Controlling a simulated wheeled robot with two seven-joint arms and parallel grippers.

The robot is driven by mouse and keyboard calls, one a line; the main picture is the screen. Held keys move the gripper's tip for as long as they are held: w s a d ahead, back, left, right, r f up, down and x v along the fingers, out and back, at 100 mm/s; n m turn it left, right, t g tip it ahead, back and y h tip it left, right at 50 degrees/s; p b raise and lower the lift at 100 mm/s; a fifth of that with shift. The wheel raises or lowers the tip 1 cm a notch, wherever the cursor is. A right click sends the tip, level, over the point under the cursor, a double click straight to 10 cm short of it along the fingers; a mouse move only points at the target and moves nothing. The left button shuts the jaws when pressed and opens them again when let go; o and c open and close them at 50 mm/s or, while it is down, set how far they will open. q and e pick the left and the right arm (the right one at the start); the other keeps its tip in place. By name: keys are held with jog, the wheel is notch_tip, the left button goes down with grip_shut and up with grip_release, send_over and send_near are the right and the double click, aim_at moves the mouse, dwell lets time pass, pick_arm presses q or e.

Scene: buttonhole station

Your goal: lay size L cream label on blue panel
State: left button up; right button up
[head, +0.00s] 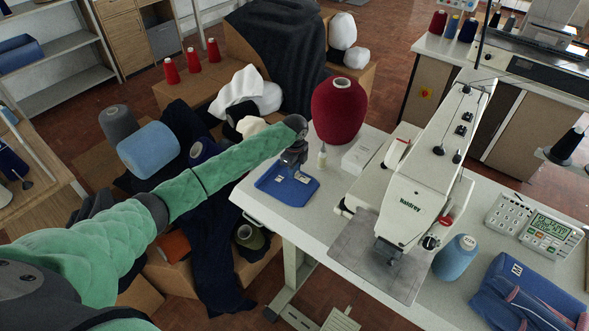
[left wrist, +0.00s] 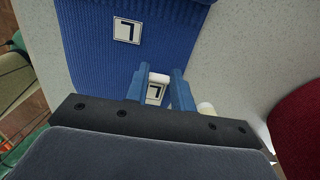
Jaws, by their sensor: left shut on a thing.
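My left gripper (head: 292,168) is low over a flat blue piece (head: 267,187) at the near left corner of the white table. In the left wrist view this piece (left wrist: 90,55) looks ribbed; I cannot tell whether it is the panel or a tray. The left gripper's blue fingers (left wrist: 158,80) are shut on a small cream label (left wrist: 155,93) with a dark L, upside down in this view. Another pale label (left wrist: 127,29) with the same mark lies flat on the blue ribbing, apart from the held one. Whether the held label touches the surface is unclear. My right gripper is not in view.
A dark red yarn cone (head: 338,112) and a small pale bottle (head: 322,157) stand close beside the gripper. A sewing machine (head: 425,185) fills the table's middle. A folded blue garment (head: 525,290) with a pale tag lies at the right. Boxes of yarn and cloth crowd the floor left.

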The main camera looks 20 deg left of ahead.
pick_arm(q)
jog(key=shift+f+p, duration=0.1)
jog(key=shift+p, duration=0.5)
dwell(1.1)
jog(key=o, duration=1)
